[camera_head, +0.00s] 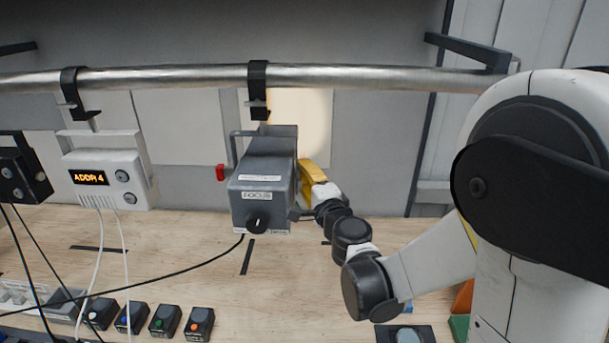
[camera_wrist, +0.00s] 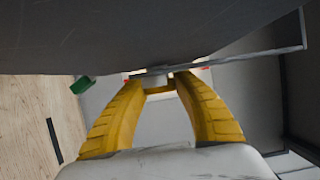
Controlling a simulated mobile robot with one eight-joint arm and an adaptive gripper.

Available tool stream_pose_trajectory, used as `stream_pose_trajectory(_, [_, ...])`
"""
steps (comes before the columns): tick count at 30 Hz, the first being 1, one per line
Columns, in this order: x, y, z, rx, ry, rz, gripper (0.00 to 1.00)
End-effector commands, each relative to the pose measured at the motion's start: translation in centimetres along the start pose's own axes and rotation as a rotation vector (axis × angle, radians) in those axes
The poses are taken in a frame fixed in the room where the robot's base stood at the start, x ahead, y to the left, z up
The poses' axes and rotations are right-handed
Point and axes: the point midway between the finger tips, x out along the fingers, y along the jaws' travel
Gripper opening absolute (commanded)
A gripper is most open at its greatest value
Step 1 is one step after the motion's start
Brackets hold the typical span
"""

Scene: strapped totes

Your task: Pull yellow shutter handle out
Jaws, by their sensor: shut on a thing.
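A grey lamp housing (camera_head: 262,185) marked FOCUS hangs from the metal rail, with a black knob on its front. My gripper (camera_head: 304,166) is at the right side of the housing, its yellow fingers reaching in behind the side. In the wrist view, the two yellow fingers of my gripper (camera_wrist: 158,80) close in on a small yellow piece, which looks like the shutter handle (camera_wrist: 159,88), at a thin dark plate (camera_wrist: 235,63). The handle is hidden in the head view by the fingers and housing.
The metal rail (camera_head: 180,77) runs across above the housing. A white box with a lit display (camera_head: 107,178) hangs at left. Several button boxes (camera_head: 163,320) stand at the front of the wooden table (camera_head: 190,262). A black cable (camera_head: 190,268) crosses the table.

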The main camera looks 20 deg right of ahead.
Motion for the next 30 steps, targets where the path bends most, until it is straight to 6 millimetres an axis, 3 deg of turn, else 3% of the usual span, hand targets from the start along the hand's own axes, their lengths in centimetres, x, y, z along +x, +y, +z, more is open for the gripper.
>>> stream_pose_trajectory(10, [-1.5,0.0,-4.0,-0.001,0.005,-0.001,0.00])
stream_pose_trajectory(20, [-1.7,-0.1,-4.4,0.000,0.004,-0.001,0.00])
stream_pose_trajectory(21, [-1.7,-0.1,-4.4,0.000,0.004,-0.001,0.43])
stream_pose_trajectory(22, [-1.7,-0.1,-4.4,0.000,0.004,-0.001,0.52])
stream_pose_trajectory(23, [-1.7,-0.1,-4.4,0.000,0.003,-0.001,0.58])
stream_pose_trajectory(30, [-1.7,-0.1,-4.3,0.000,0.001,-0.001,0.58])
